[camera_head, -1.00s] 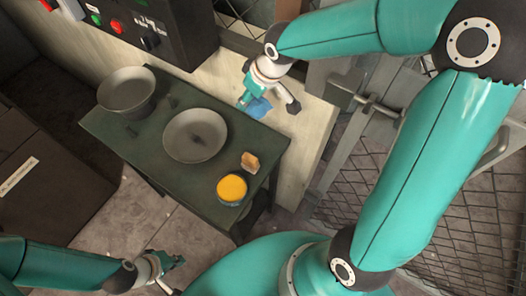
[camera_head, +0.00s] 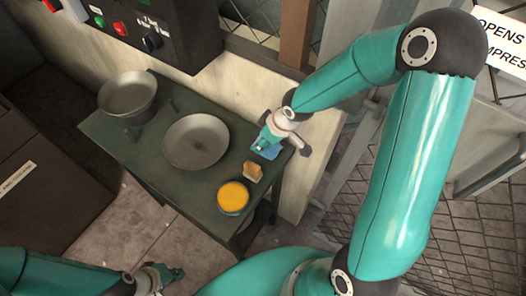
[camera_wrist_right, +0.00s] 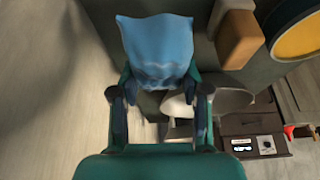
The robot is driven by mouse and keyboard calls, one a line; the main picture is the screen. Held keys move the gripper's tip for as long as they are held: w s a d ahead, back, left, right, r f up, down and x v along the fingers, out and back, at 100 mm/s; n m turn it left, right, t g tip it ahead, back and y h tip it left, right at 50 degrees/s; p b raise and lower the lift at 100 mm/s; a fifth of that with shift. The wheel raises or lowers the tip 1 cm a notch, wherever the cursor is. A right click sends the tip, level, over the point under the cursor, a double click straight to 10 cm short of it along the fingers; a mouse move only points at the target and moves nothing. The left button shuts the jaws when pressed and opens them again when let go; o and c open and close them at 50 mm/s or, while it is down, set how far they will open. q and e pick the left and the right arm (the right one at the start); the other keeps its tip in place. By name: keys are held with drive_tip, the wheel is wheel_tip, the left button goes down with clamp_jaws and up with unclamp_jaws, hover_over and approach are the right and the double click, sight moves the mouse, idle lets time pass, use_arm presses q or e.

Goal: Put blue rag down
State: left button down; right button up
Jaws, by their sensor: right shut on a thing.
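The blue rag (camera_head: 267,152) is at the right edge of the dark green table (camera_head: 140,149), beside the sponge. My right gripper (camera_head: 271,143) comes from above and is shut on it. In the right wrist view the rag (camera_wrist_right: 157,42) sticks out beyond the fingers (camera_wrist_right: 160,88), spread fairly flat. I cannot tell whether it touches the table. My left gripper (camera_head: 163,276) is low at the bottom left, away from the table and partly cut off. Its finger opening is unclear.
On the table stand a grey bowl (camera_head: 127,95), a wide grey dish (camera_head: 196,141), a tan sponge (camera_head: 253,170) and a round yellow-topped container (camera_head: 233,197). A control box (camera_head: 165,35) is behind. A mesh fence (camera_head: 375,215) is at the right.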

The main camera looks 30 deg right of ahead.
sight(264, 150)
wheel_tip(264, 150, down, 5)
drive_tip(key=b, duration=0.3)
drive_tip(key=shift+r, duration=0.15)
drive_tip(key=shift+r, duration=0.1)
drive_tip(key=o, duration=1.1)
